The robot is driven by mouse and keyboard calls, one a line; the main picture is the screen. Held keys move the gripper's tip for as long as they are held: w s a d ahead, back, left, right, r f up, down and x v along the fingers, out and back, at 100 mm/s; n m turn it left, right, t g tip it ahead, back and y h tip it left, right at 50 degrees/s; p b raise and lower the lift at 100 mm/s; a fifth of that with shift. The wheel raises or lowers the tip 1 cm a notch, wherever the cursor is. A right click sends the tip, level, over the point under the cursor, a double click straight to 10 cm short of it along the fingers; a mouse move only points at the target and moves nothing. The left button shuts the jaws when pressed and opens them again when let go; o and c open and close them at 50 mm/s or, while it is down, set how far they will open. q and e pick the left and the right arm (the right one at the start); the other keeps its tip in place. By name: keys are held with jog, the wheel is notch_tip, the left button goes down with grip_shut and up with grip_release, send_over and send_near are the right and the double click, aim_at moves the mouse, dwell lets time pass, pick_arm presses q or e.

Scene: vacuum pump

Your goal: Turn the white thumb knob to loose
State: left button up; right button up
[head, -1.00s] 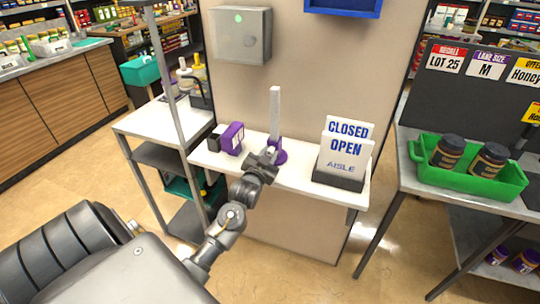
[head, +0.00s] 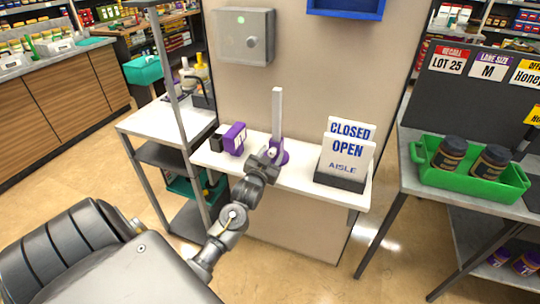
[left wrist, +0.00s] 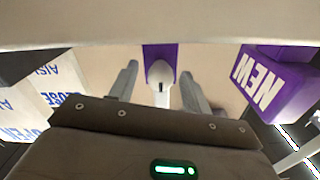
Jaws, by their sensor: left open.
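A purple holder (head: 281,153) with an upright white post (head: 277,112) stands on the white shelf. The white thumb knob (left wrist: 160,74) is on the purple holder, in the middle of the left wrist view. My left gripper (head: 268,156) is in front of the holder in the head view. In the left wrist view my left gripper (left wrist: 158,92) is open, with one finger on each side of the knob. A gap shows between each finger and the knob. My right gripper is not in view.
A purple box (head: 234,138) marked NEW in the left wrist view (left wrist: 275,84) stands left of the holder. CLOSED and OPEN signs (head: 345,155) stand to its right on the white shelf (head: 300,178). A grey wall box (head: 245,37) hangs above.

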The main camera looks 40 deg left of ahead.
pick_arm(q)
jog(key=b+v, duration=0.2)
jog(key=v, duration=0.8)
jog(key=shift+s, duration=0.3)
jog(key=shift+d+f, duration=0.1)
jog(key=shift+d, duration=0.1)
jog(key=s+d+f+m+g+h, duration=0.1)
jog(key=s+d+f+g+h, duration=0.35)
jog(key=s+d+f, duration=0.4)
jog(key=s+d+f+m+g+h, duration=0.1)
jog(key=s+d+f+g, duration=0.35)
jog(key=s, duration=0.35)
jog(key=s+d+f+m+g+h, duration=0.1)
jog(key=s+d+f+g, duration=0.35)
jog(key=s, duration=0.35)
notch_tip(320, 180, down, 26)
jog(key=s+g, duration=0.1)
jog(key=s, duration=0.1)
jog(key=s+a+f+g, duration=0.1)
jog(key=s+a+f, duration=0.1)
jog(key=s+f, duration=1.2)
jog(key=shift+s+a+f+y, duration=0.25)
jog(key=shift+s+a+y, duration=0.1)
jog(key=shift+s, duration=0.65)
